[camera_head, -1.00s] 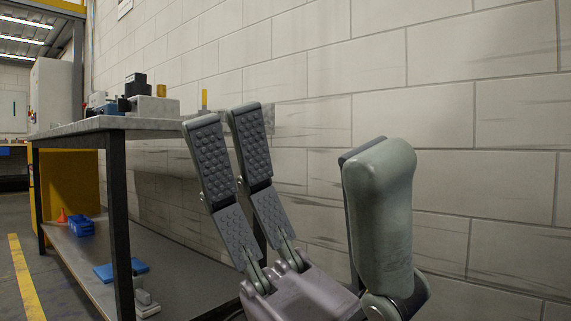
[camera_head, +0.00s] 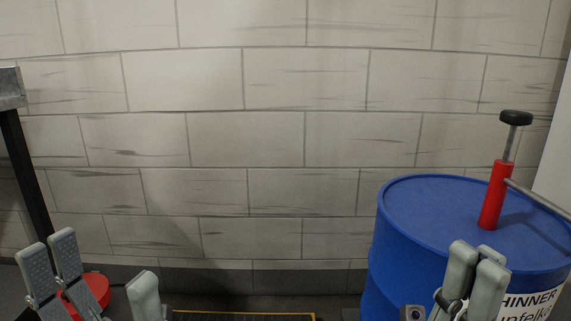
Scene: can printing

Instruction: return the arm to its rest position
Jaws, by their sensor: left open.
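My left gripper (camera_head: 99,258) is at the lower left of the head view. Its two ridged fingers on one side stand apart from the single finger on the other, so it is open, and nothing shows between them. My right gripper (camera_head: 474,262) is at the lower right, in front of a blue drum. Its fingers appear close together from this angle, and whether it is open or shut is unclear. The lower parts of both arms are cut off by the bottom edge.
The blue drum (camera_head: 425,205) carries a red hand pump (camera_head: 494,195) with a black handle. A red round object (camera_head: 92,288) is low behind my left gripper. A table's corner and dark leg (camera_head: 22,165) show at the left. A tiled wall (camera_head: 250,140) fills the back.

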